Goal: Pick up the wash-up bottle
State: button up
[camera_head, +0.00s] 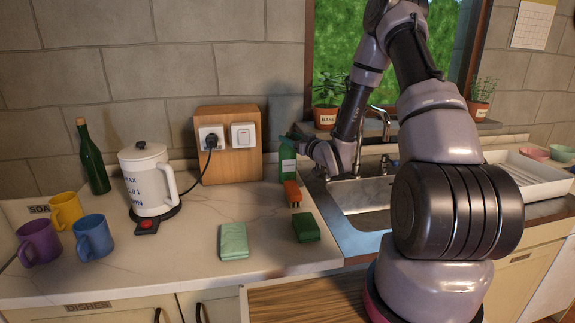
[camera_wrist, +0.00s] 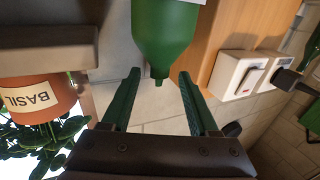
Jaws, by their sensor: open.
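The wash-up bottle (camera_head: 287,163) is green with a pale label and stands upright on the counter, left of the sink and beside the wooden socket block. My gripper (camera_head: 292,139) is at the height of its top in the head view, partly covering it. In the wrist view the bottle (camera_wrist: 166,38) appears upside down, with its narrow nozzle pointing at my gripper (camera_wrist: 158,76). The two green fingers are open on either side of the nozzle tip, with gaps showing, and hold nothing.
The wooden socket block (camera_head: 228,146) stands close left of the bottle. An orange brush (camera_head: 292,192), a dark green sponge (camera_head: 306,228) and a pale green sponge (camera_head: 233,240) lie in front. The sink (camera_head: 365,197) is right; a basil pot (camera_head: 326,116) sits on the sill.

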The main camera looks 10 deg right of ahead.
jog(key=shift+x, duration=1.25)
grip_shut()
dwell(0.4)
